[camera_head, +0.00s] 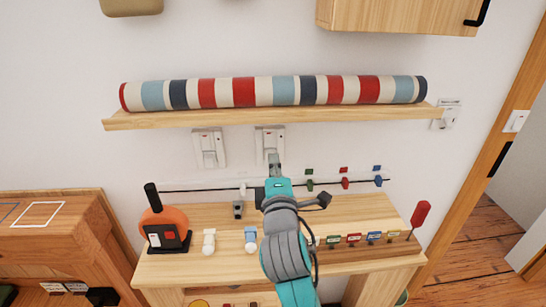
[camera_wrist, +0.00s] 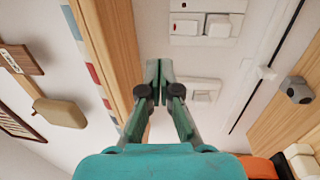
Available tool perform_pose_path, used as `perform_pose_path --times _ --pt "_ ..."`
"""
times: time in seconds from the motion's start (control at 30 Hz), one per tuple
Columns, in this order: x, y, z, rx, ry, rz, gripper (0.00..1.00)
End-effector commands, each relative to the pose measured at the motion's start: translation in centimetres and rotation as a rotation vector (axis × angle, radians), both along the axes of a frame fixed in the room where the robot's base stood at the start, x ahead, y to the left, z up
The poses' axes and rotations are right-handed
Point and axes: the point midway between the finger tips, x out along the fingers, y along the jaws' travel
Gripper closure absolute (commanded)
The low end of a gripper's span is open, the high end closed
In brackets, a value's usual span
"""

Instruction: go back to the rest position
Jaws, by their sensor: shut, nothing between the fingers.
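My gripper (camera_head: 274,166) is raised in front of the white wall, just below the shelf and above the wooden table. In the wrist view my gripper (camera_wrist: 158,70) has its fingertips together with nothing between them. In the head view its tips overlap the lower part of the right wall switch (camera_head: 268,133); I cannot tell whether they touch it. The left wall switch (camera_head: 209,148) is clear of the gripper. My teal and grey arm reaches up from the bottom of the head view and hides part of the table.
A wooden shelf (camera_head: 200,121) bearing a striped roll (camera_head: 270,91) juts out above. A thin rail with small coloured tags (camera_head: 345,183) runs along the wall. The table (camera_head: 375,208) holds an orange round object (camera_head: 162,226), small white items and a red paddle (camera_head: 420,214).

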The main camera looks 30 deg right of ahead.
Motion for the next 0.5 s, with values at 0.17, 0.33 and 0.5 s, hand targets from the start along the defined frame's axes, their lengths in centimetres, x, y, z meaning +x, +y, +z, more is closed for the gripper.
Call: perform_pose_path --times 0.17,0.33,0.5 --pt "-0.62 0.27 0.04 0.0 0.001 -0.001 1.0" --pt "-0.63 0.28 0.06 0.001 0.001 -0.001 1.0" --pt "-0.61 0.28 0.07 0.001 0.001 -0.001 1.0"
